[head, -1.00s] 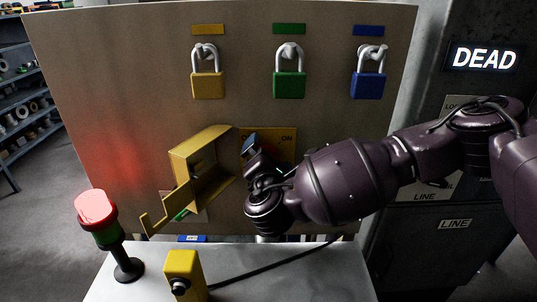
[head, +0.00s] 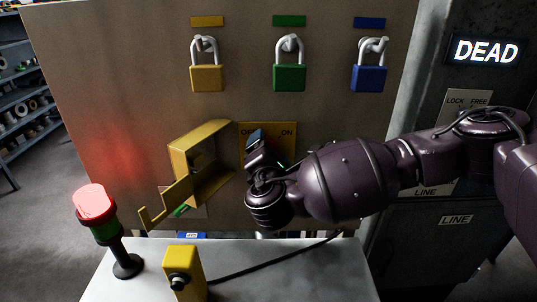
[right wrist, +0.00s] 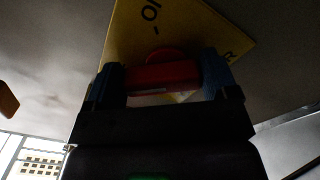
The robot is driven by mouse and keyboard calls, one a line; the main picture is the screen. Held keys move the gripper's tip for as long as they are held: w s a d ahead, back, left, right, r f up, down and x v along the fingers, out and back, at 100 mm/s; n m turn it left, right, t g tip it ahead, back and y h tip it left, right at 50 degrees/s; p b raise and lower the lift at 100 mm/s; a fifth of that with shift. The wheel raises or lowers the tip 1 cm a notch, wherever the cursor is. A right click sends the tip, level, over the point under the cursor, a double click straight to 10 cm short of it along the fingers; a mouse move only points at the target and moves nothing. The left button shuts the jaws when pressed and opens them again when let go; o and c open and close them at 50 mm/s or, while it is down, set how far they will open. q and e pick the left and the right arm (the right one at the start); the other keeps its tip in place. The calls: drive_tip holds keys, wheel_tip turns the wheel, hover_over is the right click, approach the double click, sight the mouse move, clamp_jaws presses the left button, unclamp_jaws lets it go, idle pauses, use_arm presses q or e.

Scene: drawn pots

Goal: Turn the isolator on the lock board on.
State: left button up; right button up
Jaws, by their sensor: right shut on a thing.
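The isolator's yellow plate (head: 285,134) is on the lock board (head: 130,100), with ON marked at its upper right. In the right wrist view, its red handle (right wrist: 160,77) lies between the two blue fingertips. My right gripper (head: 257,137) is shut on this handle; it also shows in the right wrist view (right wrist: 165,82). In the head view the gripper and arm hide the handle, so its exact angle is unclear there. A yellow hinged cover (head: 203,190) with a hooked arm stands open left of the plate. My left gripper is not in view.
Yellow (head: 206,79), green (head: 289,78) and blue (head: 370,79) padlocks hang above. A lamp post lit red (head: 93,200) and a yellow button box (head: 182,268) stand on the front bench (head: 310,275). A sign (head: 486,51) at right reads DEAD.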

drive_tip(key=m+b, duration=0.2)
drive_tip(key=m, duration=0.1)
drive_tip(key=shift+d+f+m+b, duration=0.2)
drive_tip(key=shift+f+m+b, duration=0.1)
drive_tip(key=shift+f+b, duration=0.1)
drive_tip(key=m+b, duration=0.1)
drive_tip(key=m, duration=0.2)
drive_tip(key=shift+d+b, duration=0.1)
drive_tip(key=shift+b, duration=0.2)
drive_tip(key=m+b, duration=0.1)
drive_tip(key=m, duration=0.5)
drive_tip(key=shift+d+f, duration=0.1)
drive_tip(key=shift+f, duration=0.05)
drive_tip(key=m, duration=0.2)
drive_tip(key=shift+f+m+b, duration=0.1)
drive_tip(key=shift+m+b, duration=0.25)
drive_tip(key=shift+m, duration=0.85)
drive_tip(key=o, duration=0.8)
